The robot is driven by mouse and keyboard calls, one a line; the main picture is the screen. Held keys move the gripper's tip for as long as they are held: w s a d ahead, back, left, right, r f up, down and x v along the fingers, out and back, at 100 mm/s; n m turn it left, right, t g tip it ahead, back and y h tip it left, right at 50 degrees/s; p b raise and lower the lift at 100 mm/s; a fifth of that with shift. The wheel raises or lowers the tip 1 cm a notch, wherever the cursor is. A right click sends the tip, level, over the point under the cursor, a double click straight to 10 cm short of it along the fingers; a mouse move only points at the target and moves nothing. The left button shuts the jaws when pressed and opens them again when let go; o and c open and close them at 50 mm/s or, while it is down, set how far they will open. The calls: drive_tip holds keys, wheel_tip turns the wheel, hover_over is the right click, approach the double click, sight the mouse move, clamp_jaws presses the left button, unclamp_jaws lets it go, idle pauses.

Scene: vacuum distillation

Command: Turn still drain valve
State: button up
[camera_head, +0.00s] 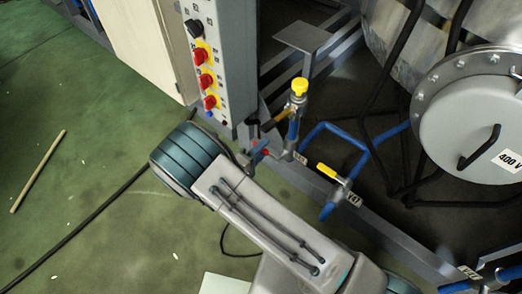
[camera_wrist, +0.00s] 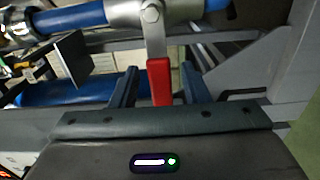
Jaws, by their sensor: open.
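A valve with a red lever handle (camera_wrist: 160,80) shows in the wrist view. Its metal body (camera_wrist: 152,14) sits on a blue pipe (camera_wrist: 70,18), and the lever points toward my palm. My gripper (camera_wrist: 159,74) is open, with one finger on each side of the red lever and a visible gap on both sides. In the head view, my gripper (camera_head: 256,158) is at the low pipework just below the control box, where small red parts (camera_head: 264,152) show; my arm and the pipes partly hide this spot. No label naming the valve is readable.
A yellow-knobbed valve (camera_head: 299,87) stands close by, and a yellow-lever valve (camera_head: 327,171) is to the right. Frame beams and a large vessel (camera_head: 475,130) fill the right. Green floor (camera_head: 70,220) is mostly clear.

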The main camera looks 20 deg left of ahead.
drive_tip(key=p+v, duration=0.3)
drive_tip(key=v, duration=1.1)
